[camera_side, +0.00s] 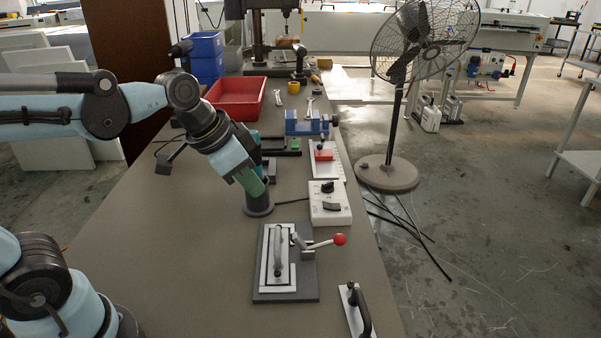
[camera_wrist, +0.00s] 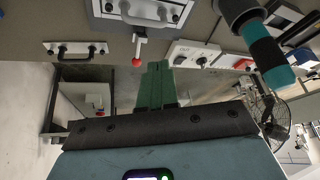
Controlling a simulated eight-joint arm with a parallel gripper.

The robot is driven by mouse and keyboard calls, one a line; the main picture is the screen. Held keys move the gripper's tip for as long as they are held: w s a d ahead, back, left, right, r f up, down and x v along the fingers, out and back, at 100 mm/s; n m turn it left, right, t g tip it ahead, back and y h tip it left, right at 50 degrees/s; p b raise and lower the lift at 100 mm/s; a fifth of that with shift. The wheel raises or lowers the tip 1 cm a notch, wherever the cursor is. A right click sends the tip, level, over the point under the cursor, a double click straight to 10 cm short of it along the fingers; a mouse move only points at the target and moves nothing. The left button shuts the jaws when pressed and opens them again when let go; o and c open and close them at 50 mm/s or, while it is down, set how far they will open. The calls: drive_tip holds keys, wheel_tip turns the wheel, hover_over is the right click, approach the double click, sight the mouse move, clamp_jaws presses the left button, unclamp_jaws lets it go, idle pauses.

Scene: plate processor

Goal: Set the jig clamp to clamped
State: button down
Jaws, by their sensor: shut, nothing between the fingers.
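The jig (camera_side: 312,290) is a dark base on the bench, bearing a light plate with a long grey handle. Its clamp (camera_side: 303,246) is at the right edge of the base. The clamp lever ends in a red ball knob (camera_side: 340,239) and points right, away from the plate, at a low angle. In the wrist view the jig is cut off at the top, with the red knob (camera_wrist: 136,62) below it. My gripper's green fingers (camera_wrist: 157,68) are shut and empty. In the side view my gripper (camera_side: 257,192) is behind and left of the jig, apart from the lever.
A dark and teal cylinder (camera_wrist: 263,47) stands close beside my gripper. A white switch box (camera_side: 330,212) is behind the knob. A second handled plate (camera_side: 351,318) lies at the front right edge. The bench left of the jig is clear.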

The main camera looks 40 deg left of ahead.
drive_tip(key=s+a+f+n, duration=0.1)
drive_tip(key=s+a+f+n+t+y, duration=0.1)
drive_tip(key=s+n, duration=0.1)
drive_tip(key=shift+f+t, duration=0.2)
drive_tip(key=shift+t, duration=0.1)
drive_tip(key=c, duration=1.8)
unclamp_jaws()
drive_tip(key=shift+s+a+f+n, duration=0.1)
drive_tip(key=shift+a+f+n, duration=0.05)
drive_tip(key=shift+n, duration=0.25)
drive_tip(key=shift+o, duration=1.3)
drive_tip(key=o, duration=0.6)
drive_tip(key=w+r, duration=0.1)
drive_tip(key=w+d+r+m+g, duration=0.1)
drive_tip(key=shift+w+d+r, duration=0.15)
drive_tip(key=shift+w, duration=0.2)
drive_tip(key=w+d+f+m+g+h, duration=0.1)
drive_tip(key=w+d+f+m+g, duration=0.1)
drive_tip(key=w+d+m+g, duration=0.9)
drive_tip(key=f+t, duration=0.1)
drive_tip(key=f, duration=0.2)
drive_tip(key=f+n+t, duration=0.1)
drive_tip(key=f, duration=0.3)
drive_tip(key=f+n+t, duration=0.1)
drive_tip(key=f, duration=0.3)
drive_tip(key=shift+w+t, duration=0.25)
drive_tip(key=shift+t, duration=0.05)
clamp_jaws()
